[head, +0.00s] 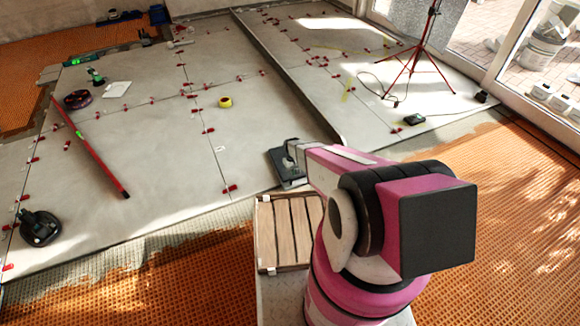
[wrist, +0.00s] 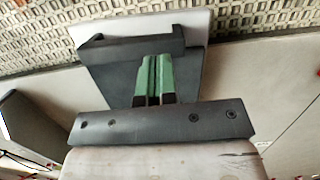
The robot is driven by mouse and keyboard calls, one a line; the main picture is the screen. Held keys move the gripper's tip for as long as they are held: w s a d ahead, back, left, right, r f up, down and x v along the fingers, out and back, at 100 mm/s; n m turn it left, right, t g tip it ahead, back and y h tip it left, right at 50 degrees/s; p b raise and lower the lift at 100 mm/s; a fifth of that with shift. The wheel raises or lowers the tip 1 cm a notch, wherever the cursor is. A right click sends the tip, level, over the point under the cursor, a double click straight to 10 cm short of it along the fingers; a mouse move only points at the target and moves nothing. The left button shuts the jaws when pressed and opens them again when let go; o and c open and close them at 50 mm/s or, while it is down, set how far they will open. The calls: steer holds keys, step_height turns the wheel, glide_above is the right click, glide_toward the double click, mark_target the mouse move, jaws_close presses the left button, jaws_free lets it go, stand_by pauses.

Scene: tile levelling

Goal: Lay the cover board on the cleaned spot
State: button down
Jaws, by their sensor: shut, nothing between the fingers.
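My gripper (head: 290,153) is low over the front edge of the grey tile floor in the head view. Its green fingers (wrist: 154,65) are together in the wrist view, with nothing seen between them. A dark plate with a raised rim (wrist: 105,62) is right behind the fingers. A pale slab (wrist: 195,25) shows beyond it. I cannot tell whether they touch the fingers, or whether either is the cover board. A small white board (head: 116,89) lies on the tiles at the back left. I cannot make out a cleaned spot.
A slatted wooden crate (head: 288,232) is just in front of the tile edge. A red level (head: 92,148), a suction cup (head: 40,228) and yellow tape (head: 225,102) lie on the tiles. A red tripod (head: 412,72) stands at the back right. Orange matting (head: 180,285) covers the front.

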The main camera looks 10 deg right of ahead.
steer(key=shift+s+f, duration=0.1)
steer(key=shift+f, duration=0.75)
steer(key=shift+f, duration=0.1)
